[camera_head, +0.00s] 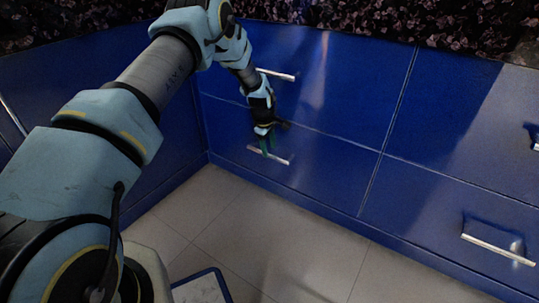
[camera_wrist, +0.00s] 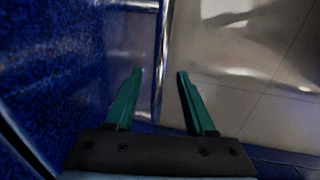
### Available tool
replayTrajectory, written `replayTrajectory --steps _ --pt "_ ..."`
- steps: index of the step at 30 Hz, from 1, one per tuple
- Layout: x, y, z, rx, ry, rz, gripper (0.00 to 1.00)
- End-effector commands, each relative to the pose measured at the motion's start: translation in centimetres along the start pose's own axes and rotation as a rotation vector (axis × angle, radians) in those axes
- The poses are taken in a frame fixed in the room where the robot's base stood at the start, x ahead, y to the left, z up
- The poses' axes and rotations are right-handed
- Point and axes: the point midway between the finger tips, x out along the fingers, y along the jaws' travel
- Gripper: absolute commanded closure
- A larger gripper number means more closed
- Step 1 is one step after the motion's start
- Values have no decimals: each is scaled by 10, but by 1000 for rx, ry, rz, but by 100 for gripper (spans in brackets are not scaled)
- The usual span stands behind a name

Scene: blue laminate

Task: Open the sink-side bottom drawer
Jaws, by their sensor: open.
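The left bottom drawer (camera_head: 320,165) has a blue front and looks shut. Its silver bar handle (camera_head: 281,160) runs across the front. No sink shows, so I cannot tell from the pictures which side is the sink side. My gripper (camera_head: 268,151) points down at this handle, its green fingers open. In the wrist view my gripper (camera_wrist: 160,73) has one finger on the drawer-front side and one on the floor side. The handle (camera_wrist: 164,50) runs up the picture between them. I cannot tell whether a finger touches it.
A top drawer handle (camera_head: 276,75) sits above, close to my wrist. The right bottom drawer has its own handle (camera_head: 497,249), and another handle (camera_head: 536,146) is at the right edge. A dark speckled countertop (camera_head: 400,22) runs above. The tiled floor (camera_head: 270,240) in front is clear.

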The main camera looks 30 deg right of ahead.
Motion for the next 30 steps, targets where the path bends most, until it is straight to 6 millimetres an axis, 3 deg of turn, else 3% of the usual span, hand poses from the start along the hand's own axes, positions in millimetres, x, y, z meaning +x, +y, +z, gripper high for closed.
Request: replayTrajectory --steps 6,16,30 --pt "21 0 0 0 0 0 45" --pt "23 0 0 1 0 0 45" --pt "23 0 0 1 0 0 98"
